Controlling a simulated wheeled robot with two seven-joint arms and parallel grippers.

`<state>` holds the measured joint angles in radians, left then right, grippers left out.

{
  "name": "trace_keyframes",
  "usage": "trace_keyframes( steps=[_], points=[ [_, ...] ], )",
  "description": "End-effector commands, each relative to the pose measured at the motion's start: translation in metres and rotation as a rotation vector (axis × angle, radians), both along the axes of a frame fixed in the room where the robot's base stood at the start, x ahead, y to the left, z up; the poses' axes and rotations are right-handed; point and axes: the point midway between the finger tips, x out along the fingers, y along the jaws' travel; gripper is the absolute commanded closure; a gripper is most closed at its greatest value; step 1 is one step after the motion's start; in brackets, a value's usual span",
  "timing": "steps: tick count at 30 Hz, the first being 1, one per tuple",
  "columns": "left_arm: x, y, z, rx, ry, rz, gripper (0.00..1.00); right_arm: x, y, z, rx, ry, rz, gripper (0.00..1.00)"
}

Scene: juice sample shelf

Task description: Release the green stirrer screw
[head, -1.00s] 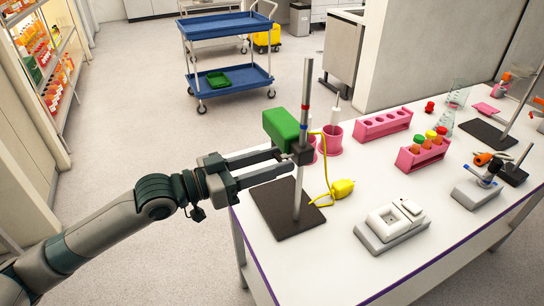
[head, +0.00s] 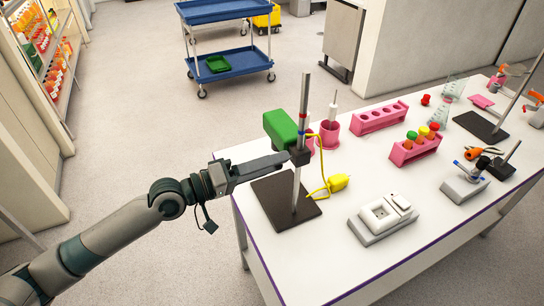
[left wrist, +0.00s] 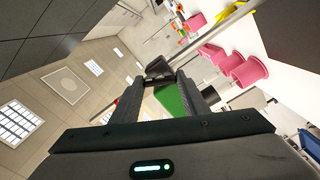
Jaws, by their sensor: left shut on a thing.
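The green stirrer (head: 281,130) is mounted on a metal stand rod (head: 301,120) by a black clamp (head: 299,156). The rod rises from a dark base plate (head: 284,208) on the white table. My left gripper (head: 284,158) reaches the clamp from the left, its fingers edge-on and shut at the clamp's side. The stirrer screw is hidden at the fingertips. In the left wrist view, the fingers (left wrist: 163,82) converge near the black clamp (left wrist: 158,68), with the green stirrer (left wrist: 172,99) showing between them. My right gripper is not in view.
A yellow plug-like piece (head: 338,183) on a yellow cord lies right of the stand. Pink cups (head: 330,135) stand behind it. Pink racks (head: 414,148) and a white scale (head: 382,219) are farther right. A blue cart (head: 231,67) stands behind on the floor.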

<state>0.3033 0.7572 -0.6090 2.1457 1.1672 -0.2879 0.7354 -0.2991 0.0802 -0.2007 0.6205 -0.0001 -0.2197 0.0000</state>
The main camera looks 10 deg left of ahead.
Motion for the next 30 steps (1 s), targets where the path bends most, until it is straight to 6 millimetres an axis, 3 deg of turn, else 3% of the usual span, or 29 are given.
trace_keyframes(
  steps=[15,30],
  points=[
    [0.001,0.001,0.004,-0.251,0.338,0.002,0.82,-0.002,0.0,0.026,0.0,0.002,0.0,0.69],
    [0.001,0.001,0.002,-0.312,0.42,0.002,0.82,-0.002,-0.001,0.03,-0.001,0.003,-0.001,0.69]
  ],
)
